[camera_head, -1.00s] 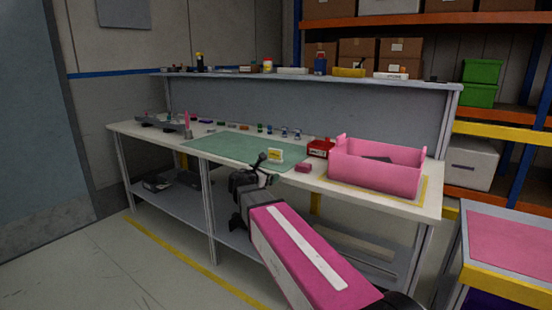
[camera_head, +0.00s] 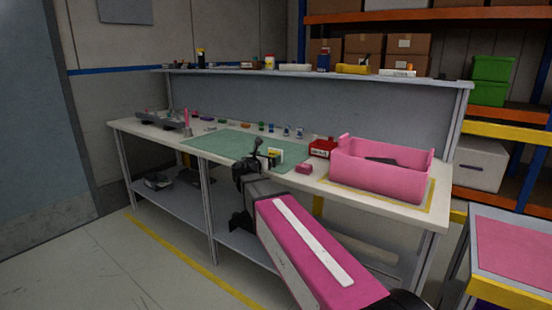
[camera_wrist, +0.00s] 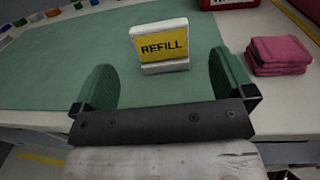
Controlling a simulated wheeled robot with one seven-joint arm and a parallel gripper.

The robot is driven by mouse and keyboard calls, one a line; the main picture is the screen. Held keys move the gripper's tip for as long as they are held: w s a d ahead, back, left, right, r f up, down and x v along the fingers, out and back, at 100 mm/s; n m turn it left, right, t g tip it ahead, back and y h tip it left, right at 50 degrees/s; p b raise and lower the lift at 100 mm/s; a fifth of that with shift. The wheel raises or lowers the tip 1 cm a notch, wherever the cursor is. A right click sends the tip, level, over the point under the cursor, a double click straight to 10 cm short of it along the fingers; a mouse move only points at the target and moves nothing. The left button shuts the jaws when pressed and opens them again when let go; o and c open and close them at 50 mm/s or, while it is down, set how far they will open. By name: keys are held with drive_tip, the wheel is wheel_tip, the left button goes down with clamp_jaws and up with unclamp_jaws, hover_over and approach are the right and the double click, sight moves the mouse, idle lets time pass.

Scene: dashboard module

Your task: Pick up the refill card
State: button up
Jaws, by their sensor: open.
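The refill card (camera_wrist: 162,43) is a yellow card with a white edge and the word REFILL. It stands upright in a pale base (camera_wrist: 165,68) on the green mat (camera_wrist: 50,62). In the head view the card (camera_head: 275,153) shows at the mat's right part, partly behind my gripper. My gripper (camera_wrist: 163,75) is open and empty, with one green-padded finger on each side of the card's line. The card lies ahead of the fingers, between them in the wrist view; whether it is within their reach I cannot tell. My gripper also shows in the head view (camera_head: 266,158).
A folded pink cloth-like stack (camera_wrist: 278,55) lies right of the card. A red box (camera_head: 321,148) and a large pink bin (camera_head: 380,168) stand further right. Several small coloured items line the mat's back edge. The mat's left part is clear.

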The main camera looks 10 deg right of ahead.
sight(274, 152)
drive_tip(key=x, duration=0.9)
drive_tip(key=shift+a+r, duration=0.1)
drive_tip(key=shift+r, duration=0.15)
drive_tip(key=shift+c, duration=0.3)
drive_tip(key=c, duration=0.9)
